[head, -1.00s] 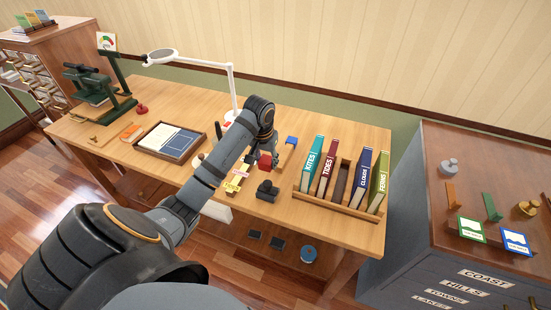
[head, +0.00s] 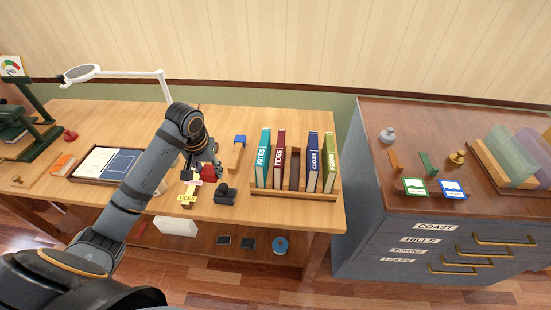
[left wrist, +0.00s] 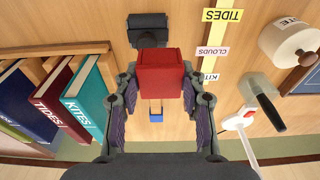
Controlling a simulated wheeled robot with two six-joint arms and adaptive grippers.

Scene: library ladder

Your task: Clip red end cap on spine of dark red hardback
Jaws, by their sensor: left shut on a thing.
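The red end cap (head: 207,172) is in my left gripper (head: 198,168), above the workbench. In the left wrist view the red cap (left wrist: 161,72) sits between the two fingers of the gripper (left wrist: 160,88), which are shut on its sides. The dark red hardback (head: 278,162), lettered TIDES, stands upright in a wooden rack (head: 318,195), to the right of the gripper and apart from it. Its spine (left wrist: 55,108) also shows at the left of the left wrist view. My right gripper is in neither view.
The teal KITES book (head: 263,160) stands left of the dark red one; an empty-looking dark slot lies to its right. A black block (head: 225,194) and a blue-topped wooden piece (head: 237,151) lie between gripper and rack. Yellow label strips (head: 188,198) are below the gripper.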

